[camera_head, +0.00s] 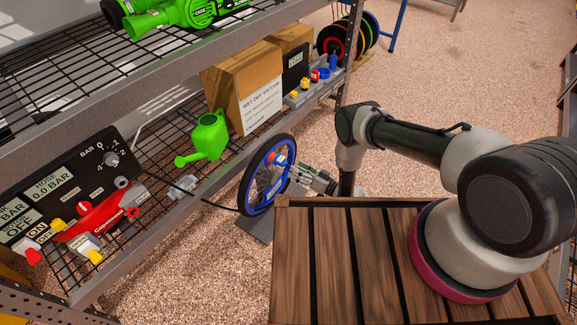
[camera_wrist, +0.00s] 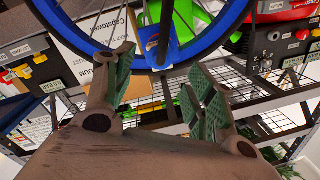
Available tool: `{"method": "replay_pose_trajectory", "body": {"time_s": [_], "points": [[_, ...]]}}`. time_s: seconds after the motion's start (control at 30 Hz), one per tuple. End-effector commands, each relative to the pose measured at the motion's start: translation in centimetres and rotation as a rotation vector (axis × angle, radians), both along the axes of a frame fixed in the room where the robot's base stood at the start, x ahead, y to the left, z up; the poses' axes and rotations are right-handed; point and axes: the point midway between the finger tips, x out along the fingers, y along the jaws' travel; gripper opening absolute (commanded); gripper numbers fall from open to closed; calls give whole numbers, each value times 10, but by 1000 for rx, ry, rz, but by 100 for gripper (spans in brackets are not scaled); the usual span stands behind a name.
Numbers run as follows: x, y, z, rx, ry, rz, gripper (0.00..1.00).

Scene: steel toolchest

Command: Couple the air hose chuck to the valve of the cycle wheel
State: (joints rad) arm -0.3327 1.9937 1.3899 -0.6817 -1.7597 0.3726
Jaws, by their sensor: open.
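The cycle wheel (camera_head: 246,186) stands upright beside the shelf, with a blue rim, black tyre and thin spokes. A small orange and blue part (camera_head: 277,158) shows at its upper right; I cannot tell whether this is the valve or the chuck. A dark hose (camera_head: 222,206) runs from the shelf to the wheel's lower left. My gripper (camera_head: 302,178) is just right of the wheel. In the wrist view my gripper (camera_wrist: 165,88) is open, with nothing seen between its green pads, and the blue rim (camera_wrist: 228,28) arches close beyond the fingertips.
The wire shelf holds a red compressor (camera_head: 100,216) with a black gauge panel (camera_head: 60,190), a green watering can (camera_head: 208,136), a pale grey fitting (camera_head: 183,187) and a wooden box (camera_head: 235,85). A slatted wooden top (camera_head: 345,260) lies below my arm. Open floor is beyond.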

Motion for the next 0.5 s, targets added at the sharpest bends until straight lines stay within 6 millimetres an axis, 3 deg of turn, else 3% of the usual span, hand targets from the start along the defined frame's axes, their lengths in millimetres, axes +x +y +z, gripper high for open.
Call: {"method": "replay_pose_trajectory", "body": {"time_s": [0.2,0.5], "points": [[-20,-34,0,-1,0,-3,56],[-28,-43,0,1,-2,0,56]]}}
